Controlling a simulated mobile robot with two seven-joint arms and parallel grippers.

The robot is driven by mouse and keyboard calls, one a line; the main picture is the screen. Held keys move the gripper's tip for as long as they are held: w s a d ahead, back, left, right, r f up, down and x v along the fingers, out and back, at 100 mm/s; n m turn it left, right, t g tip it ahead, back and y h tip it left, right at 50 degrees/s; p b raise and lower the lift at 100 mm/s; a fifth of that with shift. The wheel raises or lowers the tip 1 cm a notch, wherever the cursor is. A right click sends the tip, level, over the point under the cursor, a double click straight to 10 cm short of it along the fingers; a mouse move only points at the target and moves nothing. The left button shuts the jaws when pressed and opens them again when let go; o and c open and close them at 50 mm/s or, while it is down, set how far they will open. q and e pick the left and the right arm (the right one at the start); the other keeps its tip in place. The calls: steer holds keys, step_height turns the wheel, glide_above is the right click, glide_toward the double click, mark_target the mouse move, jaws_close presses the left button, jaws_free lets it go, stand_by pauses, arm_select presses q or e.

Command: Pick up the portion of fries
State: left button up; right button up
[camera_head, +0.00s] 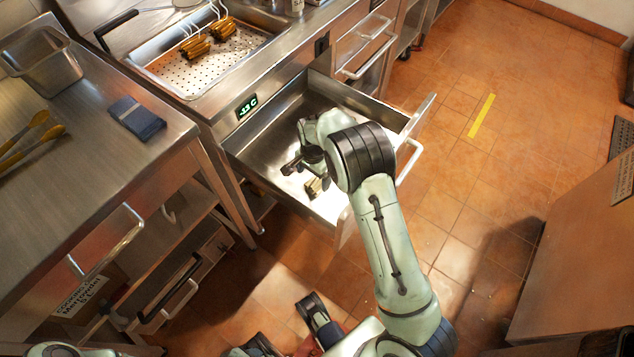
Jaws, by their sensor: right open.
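A small yellow-brown portion of fries (313,187) lies on the floor of the open steel drawer (262,150), near its front left part. My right arm reaches down into the drawer. My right gripper (299,170) is open just above and beside the portion, and my wrist hides part of it. I cannot tell whether the fingers touch the fries. My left gripper (318,318) is low at the bottom of the view, outside the drawer, and only partly visible.
Fry baskets with browned fries (196,48) sit on a perforated tray above the drawer. A steel counter at left holds a blue cloth (137,118), yellow-handled tongs (32,140) and a metal pan (46,65). The drawer walls surround my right gripper.

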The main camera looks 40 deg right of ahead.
mark_target(314, 182)
step_height(314, 182, down, 5)
steer(key=shift+d+f+b, duration=0.1)
steer(key=shift+d+b, duration=0.05)
steer(key=shift+b, duration=0.35)
steer(key=c, duration=1.2)
steer(key=shift+r, duration=0.2)
step_height(314, 182, up, 20)
steer(key=p, duration=0.4)
steer(key=a+r+n+p, duration=0.1)
steer(key=a+n+p, duration=0.2)
steer(key=a+n, duration=0.2)
steer(key=a+r+n+p, duration=0.1)
steer(key=a+n+p, duration=0.2)
steer(key=a+n, duration=0.2)
steer(key=a+r+n+p, duration=0.1)
steer(key=a+n+p, duration=0.2)
steer(key=a+n, duration=0.1)
steer(key=shift+w+a+n, duration=0.15)
steer(key=shift+a+n, duration=0.25)
steer(key=shift+n, duration=0.4)
